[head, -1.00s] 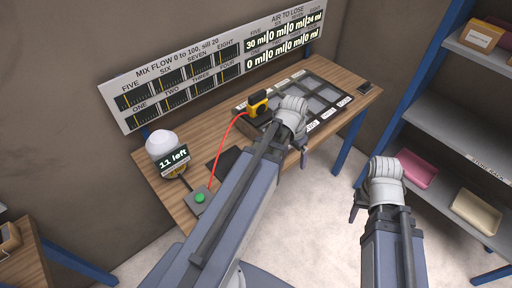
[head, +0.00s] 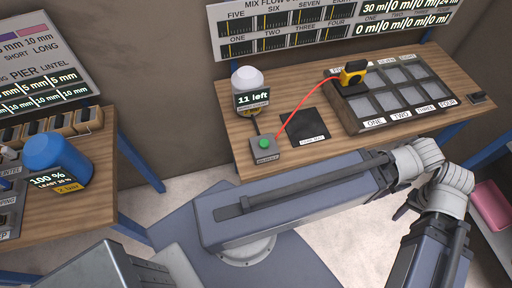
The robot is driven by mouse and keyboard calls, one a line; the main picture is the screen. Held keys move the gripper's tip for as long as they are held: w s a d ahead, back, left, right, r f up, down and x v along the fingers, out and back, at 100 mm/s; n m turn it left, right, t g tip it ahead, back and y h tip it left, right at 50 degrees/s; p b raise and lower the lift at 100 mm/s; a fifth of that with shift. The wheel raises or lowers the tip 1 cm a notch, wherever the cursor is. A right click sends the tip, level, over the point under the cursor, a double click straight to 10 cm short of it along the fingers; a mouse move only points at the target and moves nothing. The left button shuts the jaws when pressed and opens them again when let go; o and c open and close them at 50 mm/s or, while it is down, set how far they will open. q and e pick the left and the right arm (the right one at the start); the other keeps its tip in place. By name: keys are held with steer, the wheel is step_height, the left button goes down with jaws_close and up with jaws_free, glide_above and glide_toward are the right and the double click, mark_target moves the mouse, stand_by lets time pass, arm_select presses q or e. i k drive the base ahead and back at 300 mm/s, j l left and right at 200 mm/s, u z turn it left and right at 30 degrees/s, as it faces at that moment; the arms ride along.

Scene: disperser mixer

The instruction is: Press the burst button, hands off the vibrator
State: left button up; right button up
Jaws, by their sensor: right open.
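The green burst button (head: 264,143) sits on a small grey box (head: 262,155) at the front left of the wooden bench. The yellow and black vibrator (head: 353,73) rests at the back left corner of the mould tray (head: 352,114). A red cable runs from it to the button box. My right gripper (head: 404,208) is open and empty, below the bench's front edge. Neither gripper touches the button or the vibrator.
A white-domed counter (head: 248,84) reading "11 left" stands behind the button. A dark pad (head: 305,127) lies between button and tray. A second bench at the left holds a blue tank (head: 56,160). A pink bin (head: 491,205) is at the right.

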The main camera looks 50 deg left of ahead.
mark_target(264, 144)
steer(key=u, duration=1.75)
steer(key=i+l+u, duration=0.1)
steer(key=u, duration=0.2)
steer(key=i+l+u, duration=0.1)
steer(key=l+u, duration=0.15)
steer(key=i+l, duration=0.15)
steer(key=l, duration=0.15)
